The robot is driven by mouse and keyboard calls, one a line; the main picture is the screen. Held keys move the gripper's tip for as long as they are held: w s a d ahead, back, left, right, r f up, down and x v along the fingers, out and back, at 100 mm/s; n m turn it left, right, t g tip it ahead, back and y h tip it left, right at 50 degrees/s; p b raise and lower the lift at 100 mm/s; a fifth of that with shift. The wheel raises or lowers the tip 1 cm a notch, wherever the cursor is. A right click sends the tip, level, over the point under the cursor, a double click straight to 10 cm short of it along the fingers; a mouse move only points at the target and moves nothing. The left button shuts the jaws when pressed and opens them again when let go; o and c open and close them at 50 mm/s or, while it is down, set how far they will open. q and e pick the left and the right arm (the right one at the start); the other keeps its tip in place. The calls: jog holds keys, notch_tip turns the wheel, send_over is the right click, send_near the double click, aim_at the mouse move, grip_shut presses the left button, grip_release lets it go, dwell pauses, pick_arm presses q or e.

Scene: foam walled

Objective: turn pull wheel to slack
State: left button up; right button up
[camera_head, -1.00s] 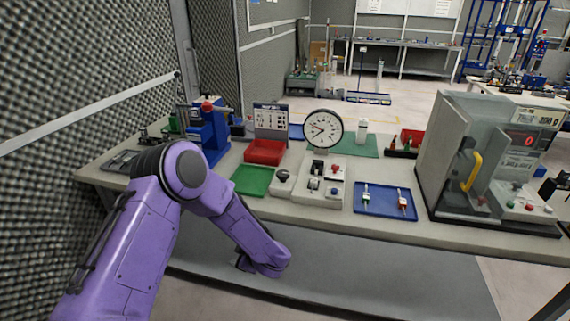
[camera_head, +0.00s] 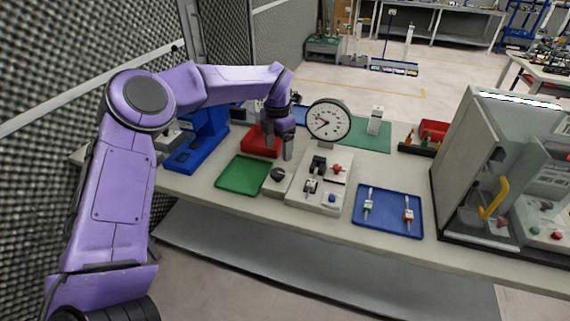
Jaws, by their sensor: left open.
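A small light box (camera_head: 278,188) with a dark round knob (camera_head: 278,174) stands near the bench's front edge; this may be the pull wheel, but I cannot tell for sure. Beside it on the right is a light panel (camera_head: 322,200) with black clamp-like parts and a red knob (camera_head: 337,168). A white round dial gauge (camera_head: 328,120) stands behind the panel. My left gripper (camera_head: 279,147) points down, open and empty, above and behind the dark knob and apart from it. It partly hides a red bin (camera_head: 257,142). My right gripper is out of view.
A green tray (camera_head: 243,174) lies left of the knob box. A blue tray (camera_head: 388,212) with two small tools lies right of the panel. A blue machine (camera_head: 200,142) is on the left; a grey cabinet with a yellow handle (camera_head: 493,198) is on the right.

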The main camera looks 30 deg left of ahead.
aim_at(277, 172)
pick_arm(q)
jog(key=f, duration=0.1)
jog(key=s+f+p, duration=0.1)
jog(key=f, duration=0.2)
jog(key=shift+s+f+p, duration=0.3)
jog(key=f, duration=0.3)
jog(key=w+f+p, duration=0.1)
jog(key=f, duration=0.1)
jog(key=shift+d, duration=0.1)
jog(key=shift+s, duration=0.25)
jog(key=shift+c, duration=0.5)
jog(key=c, duration=0.9)
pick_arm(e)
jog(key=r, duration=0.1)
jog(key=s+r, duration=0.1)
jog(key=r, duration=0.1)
